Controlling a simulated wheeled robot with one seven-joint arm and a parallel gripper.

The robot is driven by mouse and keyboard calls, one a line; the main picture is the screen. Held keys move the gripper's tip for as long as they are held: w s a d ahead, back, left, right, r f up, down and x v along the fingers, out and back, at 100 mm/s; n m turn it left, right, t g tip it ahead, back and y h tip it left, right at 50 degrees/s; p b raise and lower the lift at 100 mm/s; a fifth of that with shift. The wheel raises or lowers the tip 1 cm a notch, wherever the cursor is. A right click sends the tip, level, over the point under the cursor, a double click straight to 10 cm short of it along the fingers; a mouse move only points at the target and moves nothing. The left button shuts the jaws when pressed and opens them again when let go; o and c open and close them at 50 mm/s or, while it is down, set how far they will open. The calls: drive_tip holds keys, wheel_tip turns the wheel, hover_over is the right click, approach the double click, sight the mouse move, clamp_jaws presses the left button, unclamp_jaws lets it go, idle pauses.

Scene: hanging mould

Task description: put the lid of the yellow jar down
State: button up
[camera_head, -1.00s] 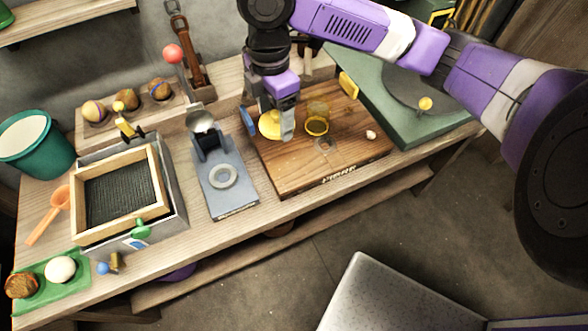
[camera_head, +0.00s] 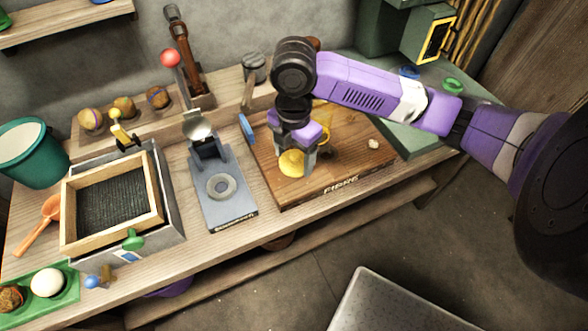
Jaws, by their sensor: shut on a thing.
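My gripper (camera_head: 296,167) is shut on the yellow lid (camera_head: 290,163). It holds the lid over the front part of the brown wooden board (camera_head: 345,165). Whether the lid touches the board cannot be told from this view. The yellow see-through jar (camera_head: 326,139) stands on the board just behind and to the right of my gripper. My gripper and wrist hide much of the jar.
A grey-blue stand with a ring (camera_head: 221,187) is left of the board. Further left is a wood-framed tray (camera_head: 158,205). A small pale lump (camera_head: 374,144) lies at the board's right. The board's front right is clear.

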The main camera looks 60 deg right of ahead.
sight(294, 170)
drive_tip(key=shift+f, duration=2.65)
drive_tip(key=shift+f, duration=0.1)
drive_tip(key=shift+f+b, duration=0.15)
drive_tip(key=shift+b, duration=0.2)
drive_tip(key=o, duration=1.3)
